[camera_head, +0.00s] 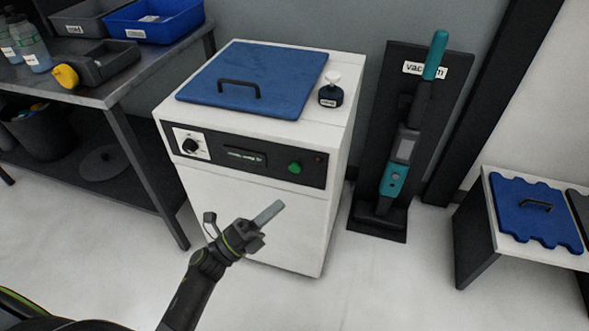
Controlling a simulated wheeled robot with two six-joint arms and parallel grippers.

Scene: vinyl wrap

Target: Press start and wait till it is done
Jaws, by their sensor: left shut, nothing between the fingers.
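A white box-shaped machine (240,205) stands on the floor in the middle of the head view, with a closed blue lid (240,75) and black handle on top. Its dark front panel (222,155) has a black knob (190,146) at the left, a small display (245,157), a green button (294,168) and a small dark red light (318,160). My left gripper (268,214) is shut and empty, in front of the white face, below and left of the green button in the picture. It looks apart from the button. My right gripper is not in view.
A small dark bottle (331,92) stands on the machine top. A teal vacuum (398,160) is on a black stand at the right. A metal table (105,88) with bins stands left. A low table with a blue lid (535,210) stands far right. The floor between is clear.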

